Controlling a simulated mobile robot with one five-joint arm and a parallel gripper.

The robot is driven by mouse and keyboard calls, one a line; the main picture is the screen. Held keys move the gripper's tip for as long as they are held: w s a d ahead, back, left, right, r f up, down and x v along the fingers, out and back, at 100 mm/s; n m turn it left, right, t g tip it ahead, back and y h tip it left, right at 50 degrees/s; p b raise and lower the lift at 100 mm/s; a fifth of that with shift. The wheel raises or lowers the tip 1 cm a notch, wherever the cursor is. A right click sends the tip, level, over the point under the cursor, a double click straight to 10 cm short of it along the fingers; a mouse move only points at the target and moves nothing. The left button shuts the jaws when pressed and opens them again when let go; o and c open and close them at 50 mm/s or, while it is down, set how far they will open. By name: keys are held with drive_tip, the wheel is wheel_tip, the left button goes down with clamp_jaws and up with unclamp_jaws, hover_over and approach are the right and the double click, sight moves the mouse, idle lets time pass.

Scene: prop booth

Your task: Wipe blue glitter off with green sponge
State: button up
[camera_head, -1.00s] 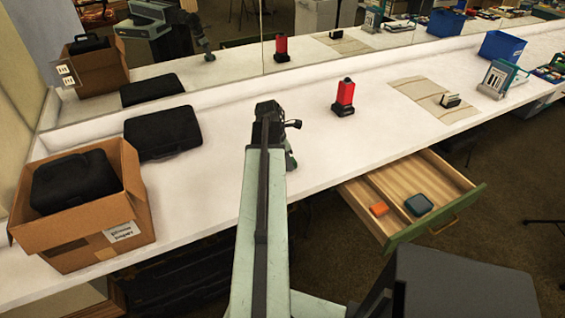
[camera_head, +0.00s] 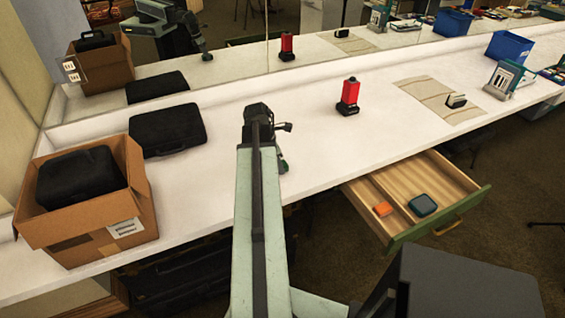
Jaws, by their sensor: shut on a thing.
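My gripper (camera_head: 281,162) is low over the white counter, near its front edge, mostly hidden behind my arm's wrist. It is shut on a small greenish thing at its tip, which fits the green sponge, but its outline is hard to make out. I cannot tell whether it touches the counter (camera_head: 225,165). I cannot make out blue glitter on the visible counter; my arm covers part of it.
A red and black device (camera_head: 348,97) stands right of my gripper. A black case (camera_head: 168,130) and a cardboard box (camera_head: 135,205) are left. An open drawer (camera_head: 470,207) juts out at front right. A mirror (camera_head: 240,50) lines the back.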

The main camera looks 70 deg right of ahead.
drive_tip(key=shift+w+a, duration=0.75)
drive_tip(key=shift+w, duration=0.1)
drive_tip(key=shift+w+a+r, duration=0.15)
drive_tip(key=shift+w+a, duration=0.95)
drive_tip(key=shift+a, duration=0.15)
drive_tip(key=shift+r, duration=0.1)
wheel_tip(320, 180, up, 6)
drive_tip(key=p, duration=0.6)
wheel_tip(320, 180, up, 3)
drive_tip(key=p, duration=0.3)
